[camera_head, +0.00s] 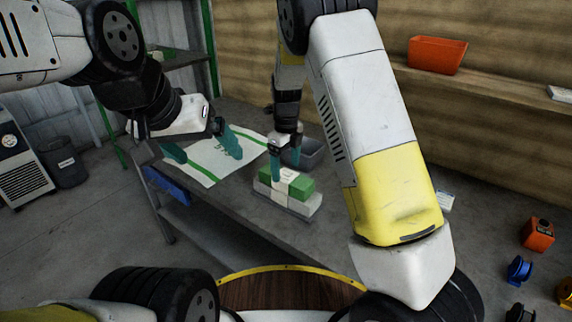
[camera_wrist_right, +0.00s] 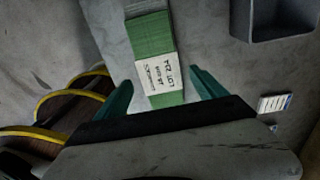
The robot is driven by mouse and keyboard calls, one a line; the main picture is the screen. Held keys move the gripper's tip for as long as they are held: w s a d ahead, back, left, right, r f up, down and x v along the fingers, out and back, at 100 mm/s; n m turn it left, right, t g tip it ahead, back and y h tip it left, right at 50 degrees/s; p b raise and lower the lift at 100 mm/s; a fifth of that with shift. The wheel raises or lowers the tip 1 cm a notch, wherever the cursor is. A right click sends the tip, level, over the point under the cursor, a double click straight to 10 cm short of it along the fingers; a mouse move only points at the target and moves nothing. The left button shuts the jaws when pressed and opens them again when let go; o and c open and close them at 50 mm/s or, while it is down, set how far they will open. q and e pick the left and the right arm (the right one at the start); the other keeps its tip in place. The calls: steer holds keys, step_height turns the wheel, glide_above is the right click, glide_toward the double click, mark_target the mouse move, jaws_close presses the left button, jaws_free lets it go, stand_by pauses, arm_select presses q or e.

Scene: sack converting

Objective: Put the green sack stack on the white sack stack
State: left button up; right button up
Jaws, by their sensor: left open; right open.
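The green sack stack (camera_head: 299,185), with a white paper band around it, lies on the white sack stack (camera_head: 301,207) on the grey table in the head view. The pale lower stack shows along its front and right end. The green stack and its printed band also show in the right wrist view (camera_wrist_right: 152,40). My right gripper (camera_head: 286,163) is open just above the green stack, its teal fingers on either side of the band in the wrist view (camera_wrist_right: 162,82). Contact cannot be told. My left gripper (camera_head: 202,150) is open and empty above a flat white sack.
The flat white sack with green stripes (camera_head: 203,168) covers the table's left part. A grey bin (camera_head: 308,153) stands behind the stacks. A blue bin (camera_head: 167,186) is at the table's left edge. An orange bin (camera_head: 437,55) sits on the wall shelf.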

mark_target(286, 175)
steer(key=s+d+r+n+y, duration=0.1)
steer(key=s+d+r+n, duration=0.15)
steer(key=r, duration=0.45)
steer(key=s+d+r+n+y, duration=0.1)
steer(key=s+d+r+n, duration=0.15)
steer(key=r, duration=0.45)
steer(key=s+d+r+n+t, duration=0.2)
steer(key=s+d+n, duration=0.1)
steer(key=s+n, duration=0.4)
steer(key=s+d+r+n+t, duration=0.2)
steer(key=s+d+r+n, duration=0.1)
steer(key=s+n, duration=0.4)
steer(key=s+d+r+n+t, duration=0.2)
steer(key=s+d+r+n, duration=0.1)
steer(key=s+n, duration=0.3)
steer(key=shift+s+n, duration=0.4)
steer(key=shift+s, duration=0.4)
